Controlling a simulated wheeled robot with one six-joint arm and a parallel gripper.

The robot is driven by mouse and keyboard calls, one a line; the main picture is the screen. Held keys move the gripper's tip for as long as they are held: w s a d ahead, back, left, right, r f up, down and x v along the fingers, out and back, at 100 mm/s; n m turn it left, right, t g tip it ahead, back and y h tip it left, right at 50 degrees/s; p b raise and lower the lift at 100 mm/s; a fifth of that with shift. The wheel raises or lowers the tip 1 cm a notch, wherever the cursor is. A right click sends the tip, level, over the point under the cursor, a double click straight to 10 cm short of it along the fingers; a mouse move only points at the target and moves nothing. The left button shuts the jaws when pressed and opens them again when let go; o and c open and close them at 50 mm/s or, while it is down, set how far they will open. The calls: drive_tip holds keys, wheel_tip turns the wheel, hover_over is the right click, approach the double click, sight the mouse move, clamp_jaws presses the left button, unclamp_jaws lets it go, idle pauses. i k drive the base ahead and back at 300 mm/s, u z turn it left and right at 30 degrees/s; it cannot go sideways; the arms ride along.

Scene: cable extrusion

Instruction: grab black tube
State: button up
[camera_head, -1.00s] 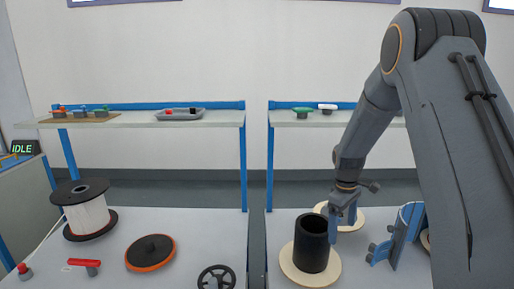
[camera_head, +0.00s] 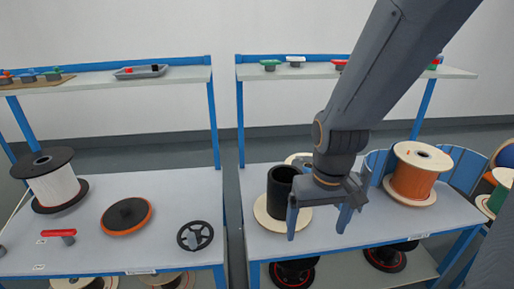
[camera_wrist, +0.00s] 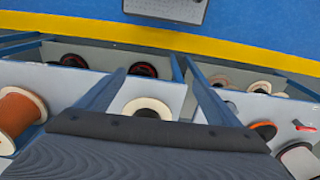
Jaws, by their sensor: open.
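The black tube (camera_head: 281,190) is a short upright hollow cylinder on a pale round disc (camera_head: 268,222) on the right table in the head view. My gripper (camera_head: 317,228) is open and empty, in front of and to the right of the tube, with its fingers pointing down. The fingers are spread wide, and one overlaps the pale disc's right side in the picture. I cannot tell how high the fingertips are.
An orange cable spool (camera_head: 414,172) stands right of my gripper, near blue curved panels (camera_head: 467,166). The left table holds a white cable spool (camera_head: 54,183), an orange-rimmed black disc (camera_head: 127,215) and a black handwheel (camera_head: 195,235). Raised shelves (camera_head: 350,70) run behind.

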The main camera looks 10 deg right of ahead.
sight(281, 178)
drive_tip(key=z, duration=0.05)
drive_tip(key=k, duration=0.65)
drive_tip(key=u, duration=0.45)
drive_tip(key=i, duration=1.25)
drive_tip(key=z, duration=0.75)
